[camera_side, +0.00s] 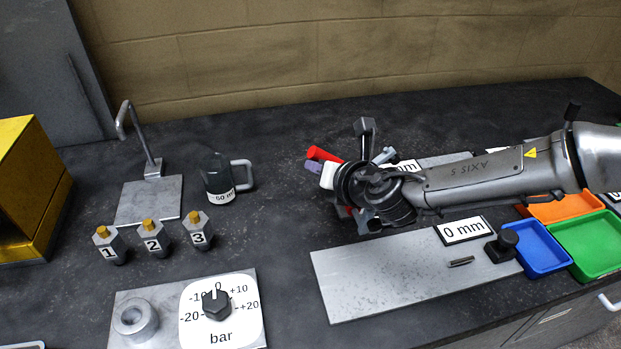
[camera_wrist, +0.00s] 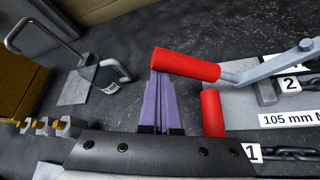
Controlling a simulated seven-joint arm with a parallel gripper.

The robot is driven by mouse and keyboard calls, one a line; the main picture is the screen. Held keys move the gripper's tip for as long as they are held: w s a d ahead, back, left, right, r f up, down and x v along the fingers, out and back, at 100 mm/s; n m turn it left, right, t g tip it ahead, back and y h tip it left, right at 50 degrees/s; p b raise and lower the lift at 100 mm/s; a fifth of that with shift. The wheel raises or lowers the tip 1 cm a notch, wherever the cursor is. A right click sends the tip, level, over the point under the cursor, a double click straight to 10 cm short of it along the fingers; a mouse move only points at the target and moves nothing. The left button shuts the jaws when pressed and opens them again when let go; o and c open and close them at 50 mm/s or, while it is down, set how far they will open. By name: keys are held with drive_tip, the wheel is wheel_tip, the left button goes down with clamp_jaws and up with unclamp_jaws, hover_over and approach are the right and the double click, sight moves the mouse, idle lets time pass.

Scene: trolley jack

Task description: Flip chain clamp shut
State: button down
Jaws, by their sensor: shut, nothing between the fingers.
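In the wrist view my gripper (camera_wrist: 160,84) shows as two purple fingers, shut together with nothing between them. Their tips are right by the left end of a red handle (camera_wrist: 186,65); I cannot tell whether they touch it. That handle sits on a grey metal lever (camera_wrist: 270,66) running to the right. A second red handle (camera_wrist: 212,112) stands just right of the fingers, its lower end hidden by my gripper body. Chain links (camera_wrist: 295,153) lie near tags 1 (camera_wrist: 252,152) and 2 (camera_wrist: 289,85). In the side view a red handle (camera_side: 322,154) shows, but my arm hides most of the clamp.
A dark jug (camera_side: 216,178) and a plate with a bent rod (camera_side: 150,195) stand left of the clamp. Several numbered hex pieces (camera_side: 152,238) and a bar dial (camera_side: 217,303) are nearer. Blue (camera_side: 541,248) and green (camera_side: 590,245) trays are right. The bench between jug and clamp is clear.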

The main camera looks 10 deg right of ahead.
drive_tip(key=shift+d+r+m+y, duration=0.6)
drive_tip(key=shift+d+r, duration=0.25)
drive_tip(key=shift+r, duration=0.2)
drive_tip(key=shift+d+r, duration=0.8)
drive_tip(key=shift+d, duration=0.35)
drive_tip(key=shift+d+r, duration=0.3)
drive_tip(key=shift+d, duration=0.3)
drive_tip(key=shift+d+r, duration=0.25)
drive_tip(key=shift+d, duration=0.3)
drive_tip(key=shift+w+d+r, duration=0.1)
drive_tip(key=shift+d, duration=0.05)
drive_tip(key=s+d, duration=0.4)
drive_tip(key=s, duration=0.5)
drive_tip(key=shift+r, duration=0.3)
